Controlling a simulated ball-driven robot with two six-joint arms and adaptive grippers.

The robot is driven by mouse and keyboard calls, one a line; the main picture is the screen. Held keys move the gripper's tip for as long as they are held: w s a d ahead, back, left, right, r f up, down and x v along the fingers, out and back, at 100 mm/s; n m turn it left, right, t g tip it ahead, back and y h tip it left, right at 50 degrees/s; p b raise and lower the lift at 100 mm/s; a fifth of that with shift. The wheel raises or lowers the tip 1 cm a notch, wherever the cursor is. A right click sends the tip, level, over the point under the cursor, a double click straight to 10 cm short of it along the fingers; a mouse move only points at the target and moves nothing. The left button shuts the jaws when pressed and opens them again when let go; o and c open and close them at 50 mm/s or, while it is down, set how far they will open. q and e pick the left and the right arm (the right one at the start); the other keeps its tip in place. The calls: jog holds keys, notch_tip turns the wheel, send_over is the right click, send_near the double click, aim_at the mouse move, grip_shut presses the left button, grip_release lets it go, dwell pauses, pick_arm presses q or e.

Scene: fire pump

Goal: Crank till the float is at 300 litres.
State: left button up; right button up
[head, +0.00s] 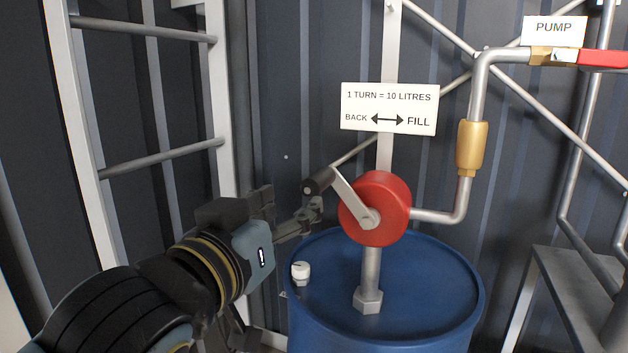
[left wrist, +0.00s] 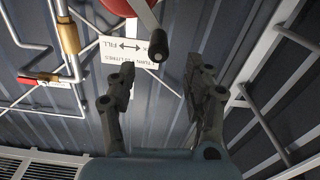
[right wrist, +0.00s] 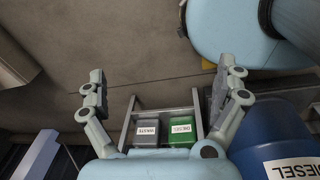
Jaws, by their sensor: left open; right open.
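The red hand pump (head: 384,205) stands on a pipe on the blue drum (head: 440,285). Its grey crank arm (head: 352,196) points up and left to a dark handle (head: 320,181). My left gripper (head: 290,210) is open beside the handle, just left of and below it. In the left wrist view the handle (left wrist: 159,46) lies ahead of the open jaws, between their lines, with nothing gripped. My right gripper (right wrist: 164,80) is open and empty; it shows only in its own wrist view. I see no float or litre scale in any view.
A sign (head: 388,108) above the pump reads 1 turn = 10 litres, back left, fill right. A pipe with a brass fitting (head: 471,148) rises to a red lever (head: 604,58). A ladder (head: 150,155) stands left. Labelled boxes (right wrist: 181,132) lie below my right gripper.

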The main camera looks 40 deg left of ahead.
aim_at(320, 183)
pick_arm(q)
jog(key=p+x, duration=0.1)
jog(key=x, duration=0.9)
jog(key=shift+w+d, duration=0.1)
jog(key=shift+w, duration=0.1)
grip_shut()
